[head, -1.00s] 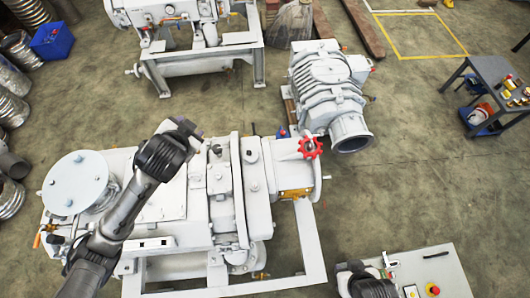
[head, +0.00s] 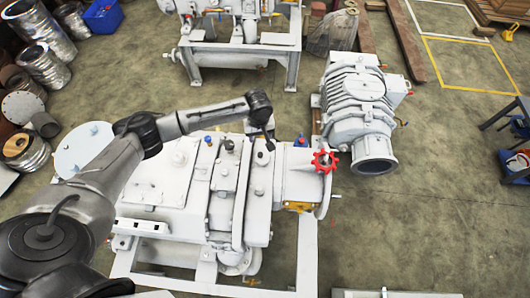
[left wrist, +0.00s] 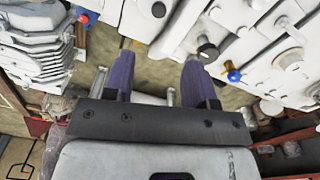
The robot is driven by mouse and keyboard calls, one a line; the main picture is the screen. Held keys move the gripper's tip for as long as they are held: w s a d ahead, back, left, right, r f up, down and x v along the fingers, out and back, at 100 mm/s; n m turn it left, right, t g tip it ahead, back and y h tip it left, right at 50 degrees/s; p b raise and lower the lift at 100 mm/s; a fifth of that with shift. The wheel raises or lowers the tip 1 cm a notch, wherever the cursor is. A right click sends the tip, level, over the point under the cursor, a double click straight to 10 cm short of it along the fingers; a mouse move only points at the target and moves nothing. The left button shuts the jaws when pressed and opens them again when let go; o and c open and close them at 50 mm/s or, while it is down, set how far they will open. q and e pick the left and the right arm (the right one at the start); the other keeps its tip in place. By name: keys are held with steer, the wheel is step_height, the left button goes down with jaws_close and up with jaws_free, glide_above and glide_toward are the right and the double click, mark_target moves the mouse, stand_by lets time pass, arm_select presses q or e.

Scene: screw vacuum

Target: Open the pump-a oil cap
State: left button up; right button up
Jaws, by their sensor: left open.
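The large white pump (head: 150,190) fills the middle of the head view. A red star-shaped handwheel (head: 325,160) is at its right end. Small dark caps (head: 228,145) stand on its top. I cannot tell for sure which part is the oil cap. My left gripper (head: 269,140) hangs over the pump's upper right part, left of the red wheel, and is small and partly hidden there. In the left wrist view its two purple fingers (left wrist: 157,72) are spread with nothing between them.
A ribbed white machine (head: 357,110) stands on the floor behind the red wheel. Another white pump on a frame (head: 240,62) stands at the back. Metal drums (head: 40,30) and a blue bin (head: 103,16) are at the left.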

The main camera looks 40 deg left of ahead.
mark_target(260, 154)
arm_select(q)
steer(key=shift+n, duration=0.7)
step_height(260, 154, down, 14)
steer(key=shift+r+b, duration=0.15)
steer(key=shift+b, duration=0.3)
